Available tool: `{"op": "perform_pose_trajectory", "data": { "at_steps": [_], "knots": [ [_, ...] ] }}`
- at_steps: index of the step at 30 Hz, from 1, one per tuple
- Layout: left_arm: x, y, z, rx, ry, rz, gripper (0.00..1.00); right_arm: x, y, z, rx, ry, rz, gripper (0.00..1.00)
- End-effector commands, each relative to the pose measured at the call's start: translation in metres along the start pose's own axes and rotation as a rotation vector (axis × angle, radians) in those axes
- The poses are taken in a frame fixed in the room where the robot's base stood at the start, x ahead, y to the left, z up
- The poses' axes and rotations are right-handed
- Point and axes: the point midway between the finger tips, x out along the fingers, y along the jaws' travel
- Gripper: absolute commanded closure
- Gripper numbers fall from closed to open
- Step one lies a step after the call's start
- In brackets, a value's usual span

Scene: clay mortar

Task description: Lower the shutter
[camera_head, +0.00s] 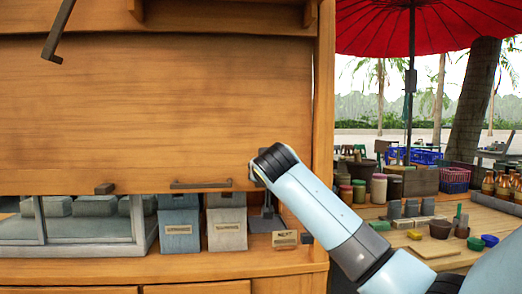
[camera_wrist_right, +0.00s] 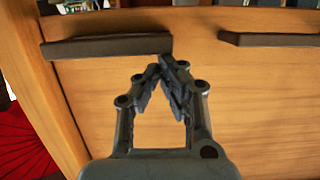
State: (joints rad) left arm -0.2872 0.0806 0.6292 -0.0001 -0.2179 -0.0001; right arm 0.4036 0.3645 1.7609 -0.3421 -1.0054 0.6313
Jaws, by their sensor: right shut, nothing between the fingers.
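The shutter (camera_head: 150,110) is a wide plain wooden panel on the left of the head view. Its lower edge hangs above the counter, leaving a gap. A long dark handle bar (camera_head: 200,184) is fixed along that edge, with a short dark block (camera_head: 104,188) to its left. The right wrist view shows the shutter face (camera_wrist_right: 260,110) and two dark bars, the left one (camera_wrist_right: 105,46) and the right one (camera_wrist_right: 270,40). My right gripper (camera_wrist_right: 165,68) is shut and empty in front of the shutter, its tips near the left bar, apparently not gripping it. My left gripper is not in view.
Under the shutter, grey bins (camera_head: 226,228) and a glass case (camera_head: 75,235) stand on the counter (camera_head: 200,268). A wooden post (camera_head: 323,130) borders the shutter's right side. A dark metal hook (camera_head: 57,32) hangs at upper left. A side table (camera_head: 490,228) holds jars and bowls.

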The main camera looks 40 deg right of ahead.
Motion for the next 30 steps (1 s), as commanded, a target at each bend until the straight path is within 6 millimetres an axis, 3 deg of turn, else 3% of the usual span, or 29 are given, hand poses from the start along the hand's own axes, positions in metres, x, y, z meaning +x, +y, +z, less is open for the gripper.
{"op": "perform_pose_trajectory", "data": {
  "at_steps": [1,3,9,15,21,30],
  "knots": [
    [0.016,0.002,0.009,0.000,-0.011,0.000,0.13,0.007,0.000,0.032,-0.003,-0.013,0.002,1.00],
    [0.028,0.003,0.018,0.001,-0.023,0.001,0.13,0.013,0.000,0.056,-0.003,-0.013,0.001,1.00],
    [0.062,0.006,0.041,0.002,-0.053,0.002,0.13,0.030,0.001,0.123,-0.004,-0.014,0.002,1.00],
    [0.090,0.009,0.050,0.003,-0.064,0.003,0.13,0.042,0.000,0.173,-0.002,-0.011,0.001,1.00],
    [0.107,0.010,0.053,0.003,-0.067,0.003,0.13,0.050,0.000,0.203,-0.001,-0.009,0.001,1.00],
    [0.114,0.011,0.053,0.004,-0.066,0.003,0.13,0.053,0.000,0.216,0.000,-0.006,0.001,1.00]
  ]
}}
